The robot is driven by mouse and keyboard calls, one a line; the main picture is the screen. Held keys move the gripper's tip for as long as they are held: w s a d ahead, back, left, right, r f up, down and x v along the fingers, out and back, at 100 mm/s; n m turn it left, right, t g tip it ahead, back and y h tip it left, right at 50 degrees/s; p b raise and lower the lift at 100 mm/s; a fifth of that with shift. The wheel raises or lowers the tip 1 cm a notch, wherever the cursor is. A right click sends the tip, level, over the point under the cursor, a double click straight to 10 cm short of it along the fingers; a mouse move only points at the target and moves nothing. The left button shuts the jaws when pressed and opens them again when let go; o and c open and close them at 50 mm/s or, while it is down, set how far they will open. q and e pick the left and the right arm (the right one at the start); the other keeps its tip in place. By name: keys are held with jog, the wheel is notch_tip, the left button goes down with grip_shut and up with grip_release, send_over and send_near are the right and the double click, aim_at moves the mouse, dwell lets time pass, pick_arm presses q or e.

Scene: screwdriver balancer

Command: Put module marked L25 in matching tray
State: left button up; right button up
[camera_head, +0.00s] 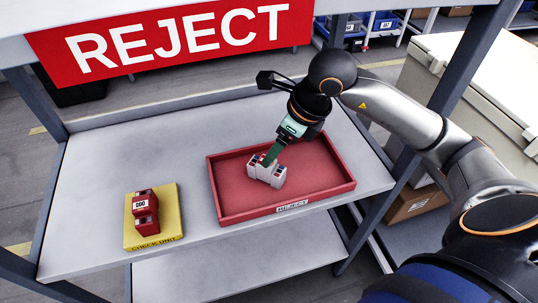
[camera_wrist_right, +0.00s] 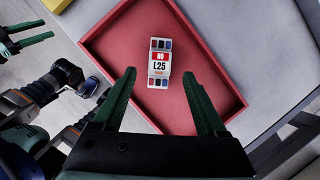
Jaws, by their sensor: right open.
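The white module marked L25 (camera_wrist_right: 159,66), with a red label and dark and blue terminals, lies on the floor of the red tray (camera_wrist_right: 108,42). In the head view the module (camera_head: 268,175) is near the middle of the tray (camera_head: 235,214), whose front label reads REJECT. My right gripper (camera_wrist_right: 159,74) is open, with its green fingers spread on either side of the module in the picture. In the head view the right gripper (camera_head: 271,158) is right at the module and partly hides it. My left gripper (camera_wrist_right: 28,32) shows open and empty at the wrist view's left edge.
A red module marked C00 (camera_head: 146,214) sits on a yellow CHECK UNIT pad (camera_head: 168,233) to the left of the tray. A red REJECT sign (camera_head: 170,38) hangs above the grey shelf (camera_head: 90,190). Shelf posts stand at both sides. The shelf is clear around the pad.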

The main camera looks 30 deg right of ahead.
jog(key=v, duration=0.5)
jog(key=shift+s+r, duration=0.1)
jog(key=shift+r, duration=0.05)
dwell(0.3)
